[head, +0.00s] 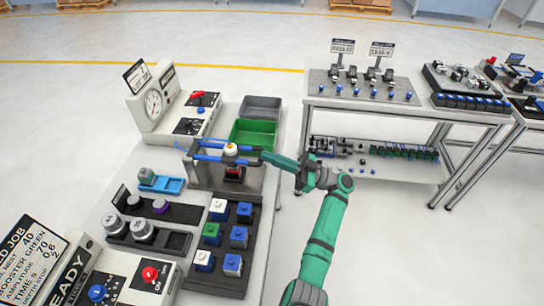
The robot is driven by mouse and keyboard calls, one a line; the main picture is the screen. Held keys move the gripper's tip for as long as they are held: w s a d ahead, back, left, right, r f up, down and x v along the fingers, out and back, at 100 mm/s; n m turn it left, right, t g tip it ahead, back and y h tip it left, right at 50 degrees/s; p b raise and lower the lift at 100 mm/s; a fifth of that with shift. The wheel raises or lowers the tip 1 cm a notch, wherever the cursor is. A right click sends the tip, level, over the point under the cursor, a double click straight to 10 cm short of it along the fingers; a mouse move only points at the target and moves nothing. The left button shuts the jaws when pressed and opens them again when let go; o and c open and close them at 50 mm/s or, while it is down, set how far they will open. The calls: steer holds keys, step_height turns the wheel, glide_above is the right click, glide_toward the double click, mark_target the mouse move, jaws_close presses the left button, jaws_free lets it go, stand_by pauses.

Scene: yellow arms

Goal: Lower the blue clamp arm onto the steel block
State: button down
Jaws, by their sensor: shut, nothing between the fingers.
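The blue clamp arm (210,145) shows as two roughly parallel blue bars above a grey metal fixture on the bench. It looks raised, with a gap under it. A grey steel block (203,174) is below the bars; its outline is partly covered, and I cannot tell it surely from the fixture. A white and yellow round part (231,149) sits between the bars, above a red and black part (234,174). My gripper (262,156) reaches in from the right at the bars' right end. It is shut and empty; I cannot tell whether it touches the clamp arm.
A rack of blue, white and green blocks (248,279) stands in front of the fixture. Green (253,140) and grey (260,104) bins are behind it. A gauge box (150,103) and a blue tray (169,187) are to the left.

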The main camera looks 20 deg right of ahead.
steer(key=shift+a+f, duration=0.15)
steer(key=shift+f, duration=0.5)
step_height(320, 180, up, 5)
steer(key=d, duration=0.1)
steer(key=v, duration=1)
steer(key=shift+a+f, duration=0.2)
steer(key=shift+f, duration=0.25)
